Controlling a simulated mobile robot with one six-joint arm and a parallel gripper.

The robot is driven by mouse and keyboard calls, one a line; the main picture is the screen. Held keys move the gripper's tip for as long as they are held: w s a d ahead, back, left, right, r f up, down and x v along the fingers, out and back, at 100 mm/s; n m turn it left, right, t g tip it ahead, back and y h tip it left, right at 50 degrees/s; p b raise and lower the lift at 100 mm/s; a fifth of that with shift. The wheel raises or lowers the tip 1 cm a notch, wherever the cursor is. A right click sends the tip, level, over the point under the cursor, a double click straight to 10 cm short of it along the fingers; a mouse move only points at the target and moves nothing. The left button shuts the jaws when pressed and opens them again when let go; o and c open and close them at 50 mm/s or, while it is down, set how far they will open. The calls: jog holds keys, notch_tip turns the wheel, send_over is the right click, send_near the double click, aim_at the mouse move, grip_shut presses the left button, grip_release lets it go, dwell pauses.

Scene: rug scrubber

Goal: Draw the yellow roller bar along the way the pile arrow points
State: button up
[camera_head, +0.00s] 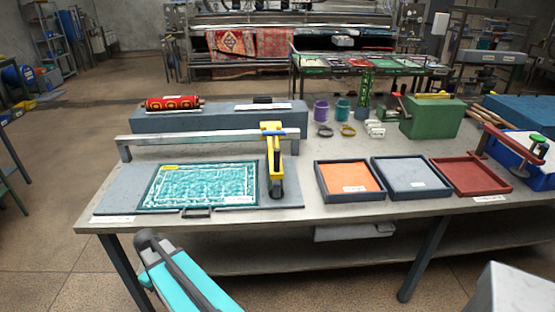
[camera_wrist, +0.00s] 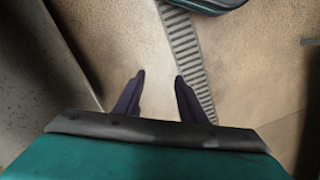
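The yellow roller bar (camera_head: 272,150) hangs on a grey rail (camera_head: 205,139) at its right end, with a dark lower end beside the rug's right side. A teal and white patterned rug (camera_head: 198,186) lies flat on a grey board (camera_head: 106,203) on the table. A small yellow mark (camera_head: 171,168) sits near the rug's top left; I cannot make out a direction of an arrow on it. In the wrist view my gripper (camera_wrist: 160,78) has its two dark fingers apart, with nothing between them, above the floor. My gripper is away from the roller bar.
The worktable (camera_head: 300,206) has three shallow trays to the right: orange (camera_head: 349,177), grey (camera_head: 411,172) and red (camera_head: 470,175). A blue-grey block (camera_head: 215,119) with a rolled red rug (camera_head: 173,103) stands behind the rail. A green box (camera_head: 432,118) stands at back right.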

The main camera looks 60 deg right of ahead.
jog(key=w+d+r+t+p, duration=0.1)
jog(key=w+d+r, duration=0.1)
jog(key=d+r, duration=0.45)
jog(key=w+d+r, duration=0.3)
jog(key=d+r, duration=0.2)
jog(key=r, duration=0.2)
notch_tip(320, 180, up, 34)
jog(key=n, duration=0.4)
send_over(278, 171)
jog(key=shift+w+d+p, duration=0.25)
jog(key=shift+d+p, duration=0.1)
jog(key=shift+d, duration=0.1)
jog(key=shift+f, duration=0.15)
jog(key=shift+f+p, duration=2)
jog(key=shift+f, duration=4.75)
